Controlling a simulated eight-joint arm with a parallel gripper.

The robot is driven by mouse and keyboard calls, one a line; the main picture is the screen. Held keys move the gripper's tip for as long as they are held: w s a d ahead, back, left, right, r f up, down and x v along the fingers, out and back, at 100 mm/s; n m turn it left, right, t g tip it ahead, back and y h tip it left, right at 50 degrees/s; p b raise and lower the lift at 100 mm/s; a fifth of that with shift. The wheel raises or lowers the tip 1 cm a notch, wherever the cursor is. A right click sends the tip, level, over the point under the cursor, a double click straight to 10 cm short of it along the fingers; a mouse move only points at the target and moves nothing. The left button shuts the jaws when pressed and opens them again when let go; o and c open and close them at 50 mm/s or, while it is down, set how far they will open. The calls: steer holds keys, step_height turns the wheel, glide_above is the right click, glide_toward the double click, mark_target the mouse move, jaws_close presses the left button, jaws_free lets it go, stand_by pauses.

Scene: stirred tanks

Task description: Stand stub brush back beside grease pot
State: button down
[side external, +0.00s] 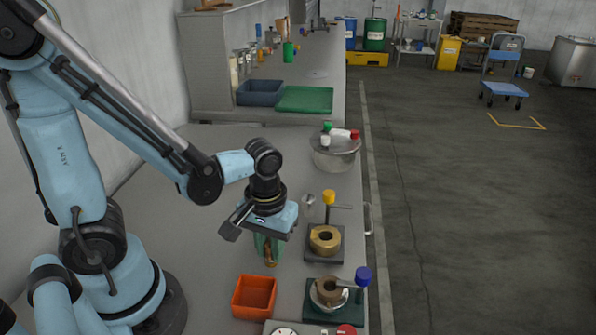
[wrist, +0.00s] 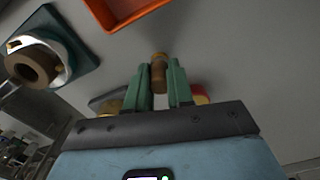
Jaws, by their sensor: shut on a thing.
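My gripper (side external: 268,249) is low over the grey bench, its green fingers shut on a short brown, wood-coloured piece (side external: 271,261) that looks like the stub brush. In the wrist view the green fingers (wrist: 161,88) close around this brown piece (wrist: 158,72), and its rounded end shows beyond the fingertips. Whether it touches the bench I cannot tell. I cannot pick out the grease pot for certain. A red and yellow thing (wrist: 201,94) and a dark rounded thing (wrist: 103,101) are partly hidden behind my gripper in the wrist view.
An orange tray (side external: 254,297) stands just in front of my gripper. To the right are a yellow-knobbed stand with a brass ring (side external: 324,239) and a blue-knobbed one with a metal bowl (side external: 329,292). Bench left of my gripper is clear.

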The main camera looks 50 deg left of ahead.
steer(key=shift+f, duration=0.1)
steer(key=c, duration=1)
jaws_free()
steer(key=shift+r, duration=6)
steer(key=w+a+m+t, duration=0.1)
steer(key=m+t, duration=0.1)
steer(key=w+m+t, duration=0.1)
steer(key=m+t, duration=0.1)
steer(key=w+a+m+t, duration=0.1)
steer(key=w+m+t, duration=0.1)
steer(key=t, duration=0.1)
steer(key=shift+w+a, duration=0.1)
steer(key=shift+a, duration=0.25)
